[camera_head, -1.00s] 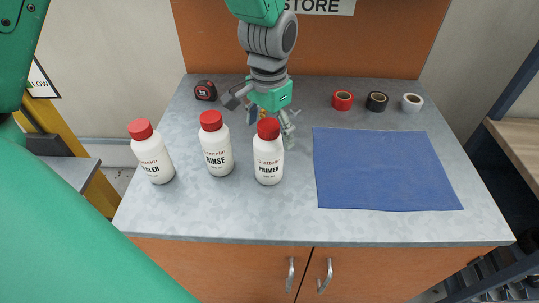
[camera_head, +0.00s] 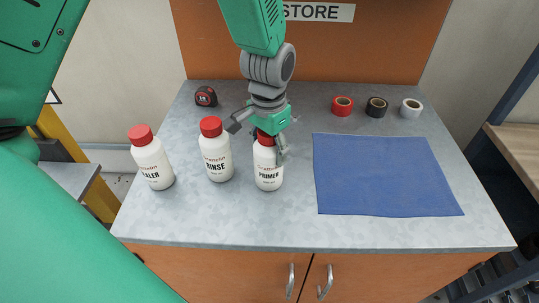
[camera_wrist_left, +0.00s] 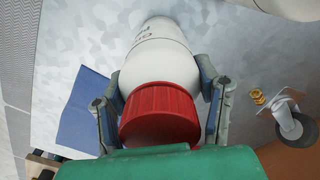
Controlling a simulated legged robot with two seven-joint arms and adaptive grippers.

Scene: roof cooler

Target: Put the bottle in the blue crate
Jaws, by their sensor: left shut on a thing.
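Three white bottles with red caps stand upright in a row on the grey counter: one labelled RINSE (camera_head: 217,158), one at the left with a partly readable label (camera_head: 153,163), and the PRIMER bottle (camera_head: 268,175). My left gripper (camera_head: 264,144) is shut on the PRIMER bottle, fingers on both sides near its red cap. The left wrist view shows the bottle (camera_wrist_left: 160,60) between the fingers (camera_wrist_left: 160,95), cap toward the palm. A flat blue mat (camera_head: 385,172) lies to the right; I see no blue crate. My right gripper is not in view.
A red tape roll (camera_head: 342,105), a black roll (camera_head: 376,107) and a white roll (camera_head: 411,108) stand behind the mat. The counter (camera_head: 230,220) is clear along the front.

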